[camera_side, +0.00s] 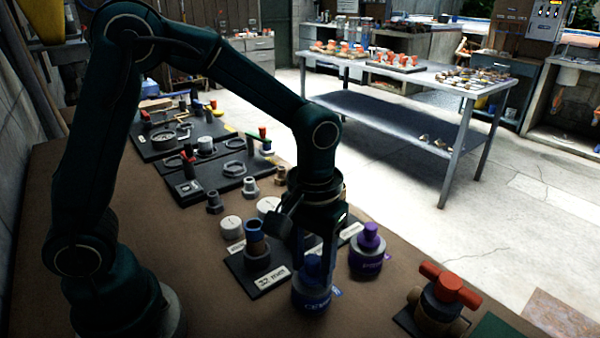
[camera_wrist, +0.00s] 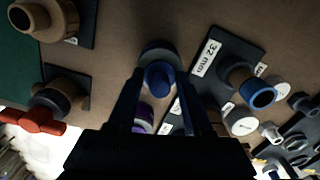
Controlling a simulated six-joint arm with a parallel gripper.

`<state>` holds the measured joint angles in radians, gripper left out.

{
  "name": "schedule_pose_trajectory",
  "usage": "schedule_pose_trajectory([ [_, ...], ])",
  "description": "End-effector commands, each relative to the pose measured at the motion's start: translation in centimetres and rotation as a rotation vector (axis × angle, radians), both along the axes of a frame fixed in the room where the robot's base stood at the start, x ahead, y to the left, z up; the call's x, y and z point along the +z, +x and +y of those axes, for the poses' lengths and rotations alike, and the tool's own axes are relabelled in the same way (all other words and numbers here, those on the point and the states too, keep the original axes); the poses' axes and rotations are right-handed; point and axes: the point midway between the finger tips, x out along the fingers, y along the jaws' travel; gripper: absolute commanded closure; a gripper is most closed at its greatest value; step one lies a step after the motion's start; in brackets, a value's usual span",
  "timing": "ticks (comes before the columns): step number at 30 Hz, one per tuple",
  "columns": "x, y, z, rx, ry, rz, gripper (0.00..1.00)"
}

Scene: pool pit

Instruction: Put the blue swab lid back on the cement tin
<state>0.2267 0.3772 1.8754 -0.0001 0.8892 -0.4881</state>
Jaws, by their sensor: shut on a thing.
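The blue swab lid (camera_side: 311,271) is between the fingers of my gripper (camera_side: 315,258), which points straight down and is shut on it. In the wrist view the lid (camera_wrist: 159,77) shows as a blue knob between the fingertips (camera_wrist: 158,84). The cement tin (camera_side: 312,298), a squat blue-grey tin with a blue label, is directly below the lid. Its rim (camera_wrist: 158,47) shows around the lid in the wrist view. The lid looks upright and at the tin's mouth; the fingers hide whether it is fully seated.
A purple tin with a purple lid (camera_side: 369,250) stands close on the right. A board marked 32 mm with a blue-ended fitting (camera_side: 254,240) is close on the left. A red-handled valve (camera_side: 443,292) is at front right. White caps (camera_side: 231,227) and grey fittings lie behind.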

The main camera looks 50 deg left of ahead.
Motion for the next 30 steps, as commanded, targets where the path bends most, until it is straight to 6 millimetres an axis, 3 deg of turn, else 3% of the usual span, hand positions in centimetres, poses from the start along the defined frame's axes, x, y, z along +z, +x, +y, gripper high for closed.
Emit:
schedule_pose_trajectory([
  [21,-0.33,0.05,-0.01,0.000,-0.001,-0.001,0.85],
  [22,-0.33,0.04,-0.01,0.000,-0.001,-0.001,0.38],
  [24,-0.33,0.04,-0.01,0.000,-0.001,-0.001,0.15],
  [30,-0.33,0.04,-0.01,0.000,-0.001,-0.001,0.15],
])
